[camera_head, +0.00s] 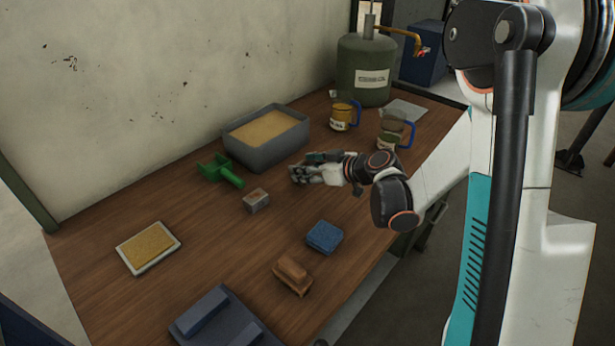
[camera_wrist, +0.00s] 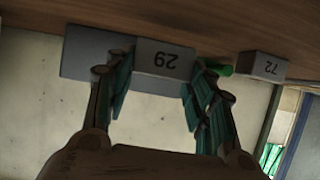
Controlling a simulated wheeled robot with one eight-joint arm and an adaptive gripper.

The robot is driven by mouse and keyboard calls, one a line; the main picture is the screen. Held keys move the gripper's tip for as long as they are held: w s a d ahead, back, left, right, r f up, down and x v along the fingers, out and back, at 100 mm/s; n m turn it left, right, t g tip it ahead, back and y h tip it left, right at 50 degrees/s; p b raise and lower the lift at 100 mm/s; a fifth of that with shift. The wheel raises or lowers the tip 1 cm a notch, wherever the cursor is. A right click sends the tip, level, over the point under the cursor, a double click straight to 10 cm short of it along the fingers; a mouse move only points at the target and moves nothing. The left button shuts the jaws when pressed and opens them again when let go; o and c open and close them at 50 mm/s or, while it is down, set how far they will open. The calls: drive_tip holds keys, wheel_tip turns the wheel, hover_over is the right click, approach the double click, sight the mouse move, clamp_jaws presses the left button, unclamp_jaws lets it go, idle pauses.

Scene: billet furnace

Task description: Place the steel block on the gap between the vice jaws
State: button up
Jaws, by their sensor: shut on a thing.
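My gripper (camera_head: 303,172) reaches in level over the table, pointing left in the head view. In the wrist view it (camera_wrist: 160,72) is shut on a grey steel block marked 29 (camera_wrist: 166,58), with a green-padded finger on each side. The fingers largely hide this block in the head view. A second grey block (camera_head: 256,201) stands on the table to the left of the gripper; the wrist view shows it marked 72 (camera_wrist: 262,66). A blue-grey fixture with raised bars (camera_head: 203,312), seemingly the vice, is at the bottom edge, partly cut off.
A grey bin of sand (camera_head: 262,155) and a green scoop (camera_head: 220,171) lie behind. Mugs (camera_head: 345,115) and a green tank (camera_head: 365,72) stand at the far right. A blue sponge (camera_head: 324,237), brown brush (camera_head: 291,275) and yellow pad tray (camera_head: 149,248) lie nearer. The table's left-middle is clear.

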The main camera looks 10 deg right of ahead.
drive_tip(key=shift+f, duration=1.1)
drive_tip(key=shift+f+b, duration=0.15)
drive_tip(key=shift+b, duration=0.25)
drive_tip(key=o, duration=1.6)
